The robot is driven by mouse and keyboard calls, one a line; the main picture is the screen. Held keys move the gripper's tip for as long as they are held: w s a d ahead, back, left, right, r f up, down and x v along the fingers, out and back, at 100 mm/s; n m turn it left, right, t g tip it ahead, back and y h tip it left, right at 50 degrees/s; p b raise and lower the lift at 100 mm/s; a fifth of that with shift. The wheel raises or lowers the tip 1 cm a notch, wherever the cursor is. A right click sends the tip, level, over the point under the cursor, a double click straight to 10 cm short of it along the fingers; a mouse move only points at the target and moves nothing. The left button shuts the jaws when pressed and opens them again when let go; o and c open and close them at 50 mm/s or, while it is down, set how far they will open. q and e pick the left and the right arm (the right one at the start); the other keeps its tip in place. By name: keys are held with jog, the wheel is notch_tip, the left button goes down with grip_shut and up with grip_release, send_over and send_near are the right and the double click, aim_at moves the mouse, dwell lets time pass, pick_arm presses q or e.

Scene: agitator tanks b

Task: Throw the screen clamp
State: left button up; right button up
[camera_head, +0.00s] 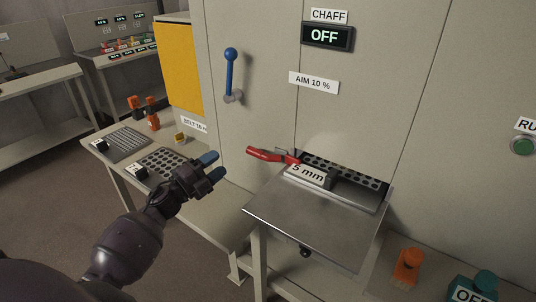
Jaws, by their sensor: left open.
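The screen clamp's red lever (268,155) lies nearly level in front of the machine, its pivot end by the screen slot. The screen (310,174), labelled "5 mm", sits at the slot, with dark round holes behind the label. My left gripper (211,168) is open and empty, with blue fingertips, to the left of the red lever and apart from it. My right gripper is not in view.
A steel shelf (310,221) juts out below the screen. A blue handle (230,72) is on the panel above. Two perforated screens (125,143) lie on the left bench. An orange-handled brush (408,266) stands at lower right. The display (327,36) reads OFF.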

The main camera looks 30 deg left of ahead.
aim_at(253, 155)
pick_arm(q)
jog(key=w+d+m+h, duration=0.1)
jog(key=w+d, duration=0.1)
jog(key=w+d+m+g+h, duration=0.1)
jog(key=w+d, duration=0.1)
jog(key=w, duration=0.1)
jog(key=w+d+r+m+h+p, duration=0.1)
jog(key=w+d, duration=0.1)
jog(key=d, duration=0.1)
jog(key=shift+w+m+g, duration=0.35)
jog(key=shift+m+g, duration=0.05)
jog(key=shift+w+d, duration=0.25)
jog(key=shift+w, duration=0.15)
jog(key=shift+c, duration=0.5)
grip_shut()
